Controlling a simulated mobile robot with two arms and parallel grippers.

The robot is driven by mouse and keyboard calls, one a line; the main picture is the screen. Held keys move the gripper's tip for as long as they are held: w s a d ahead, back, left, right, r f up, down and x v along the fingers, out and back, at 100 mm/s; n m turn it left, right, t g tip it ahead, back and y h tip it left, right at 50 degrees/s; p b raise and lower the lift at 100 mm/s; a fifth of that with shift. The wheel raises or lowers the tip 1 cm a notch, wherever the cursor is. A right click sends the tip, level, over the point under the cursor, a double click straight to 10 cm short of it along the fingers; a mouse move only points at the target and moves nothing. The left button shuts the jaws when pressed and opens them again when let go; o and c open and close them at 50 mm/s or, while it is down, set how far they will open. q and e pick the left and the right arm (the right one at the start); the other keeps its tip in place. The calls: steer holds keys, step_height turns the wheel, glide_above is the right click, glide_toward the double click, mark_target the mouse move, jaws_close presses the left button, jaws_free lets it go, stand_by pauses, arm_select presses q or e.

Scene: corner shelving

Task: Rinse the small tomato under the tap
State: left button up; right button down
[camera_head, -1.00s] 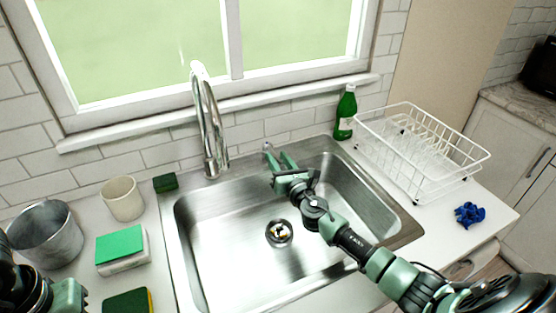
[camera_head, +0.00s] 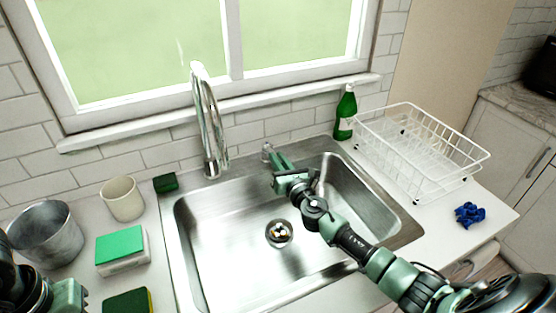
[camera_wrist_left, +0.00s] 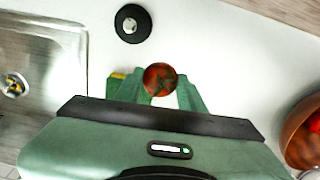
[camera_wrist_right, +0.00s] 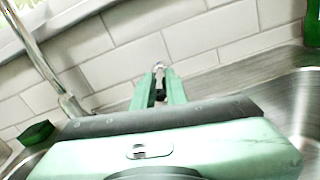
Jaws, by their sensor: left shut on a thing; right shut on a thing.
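In the head view only part of my left gripper shows at the lower left edge, and the tomato is hidden there. The chrome tap (camera_head: 207,120) curves up behind the sink (camera_head: 235,220). Its small handle (camera_head: 266,150) stands to the right of the spout. My right gripper (camera_head: 275,158) is shut on this handle, which also shows between the fingertips in the right wrist view (camera_wrist_right: 159,67). I see no clear water stream.
A green bottle (camera_head: 345,113) and a white dish rack (camera_head: 425,150) stand right of the sink. A cup (camera_head: 122,198), metal bucket (camera_head: 47,235) and sponges (camera_head: 122,245) are on the left. A black plug (camera_wrist_left: 132,23) and brown bowl (camera_wrist_left: 297,140) show in the left wrist view.

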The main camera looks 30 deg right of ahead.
stand_by(0.8)
